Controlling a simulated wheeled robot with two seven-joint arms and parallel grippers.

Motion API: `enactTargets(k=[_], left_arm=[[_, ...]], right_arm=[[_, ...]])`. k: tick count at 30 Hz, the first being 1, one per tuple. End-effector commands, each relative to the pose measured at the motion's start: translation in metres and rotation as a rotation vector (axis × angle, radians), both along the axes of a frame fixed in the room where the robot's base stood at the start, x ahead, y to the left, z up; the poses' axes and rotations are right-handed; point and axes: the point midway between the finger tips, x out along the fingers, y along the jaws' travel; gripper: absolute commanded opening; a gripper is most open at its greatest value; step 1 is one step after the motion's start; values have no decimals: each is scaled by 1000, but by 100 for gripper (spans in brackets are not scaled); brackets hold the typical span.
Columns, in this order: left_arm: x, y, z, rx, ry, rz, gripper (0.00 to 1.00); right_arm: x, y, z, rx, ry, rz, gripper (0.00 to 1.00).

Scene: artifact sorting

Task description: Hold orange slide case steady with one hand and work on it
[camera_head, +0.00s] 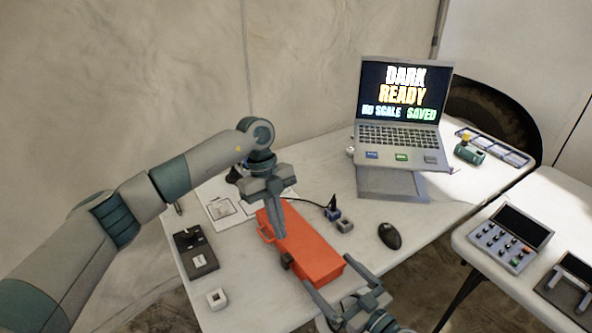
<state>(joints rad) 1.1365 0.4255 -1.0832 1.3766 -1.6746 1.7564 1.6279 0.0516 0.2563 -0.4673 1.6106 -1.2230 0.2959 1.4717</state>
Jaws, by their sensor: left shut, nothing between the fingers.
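The orange slide case (300,247) lies closed on the white table, with a handle at its left end and a dark latch (287,261) on its near side. My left gripper (271,235) points down over the left part of the case, its fingers together and empty. Its fingers hide part of the case, and I cannot tell if the tips touch it. My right gripper (329,272) comes from the bottom edge, its fingers spread on either side of the case's near right end. I cannot tell whether they press on it.
A laptop (399,135) stands on a riser behind; its screen reads "DARK READY". A black mouse (390,236), small connector blocks (344,225) with a cable, a dark device (195,253) and a white block (217,299) surround the case. A control box (506,238) sits on the right table.

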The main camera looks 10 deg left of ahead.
Motion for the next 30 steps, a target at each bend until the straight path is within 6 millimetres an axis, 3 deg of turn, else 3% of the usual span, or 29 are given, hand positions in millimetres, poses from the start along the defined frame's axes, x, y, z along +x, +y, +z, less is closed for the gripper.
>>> enactTargets(k=[14,30], left_arm=[[0,0,0,0,0,0,0],[0,0,0,0,0,0,0]], right_arm=[[-10,-10,-1,-1,0,0,100],[-73,-69,-1,-1,1,0,100]])
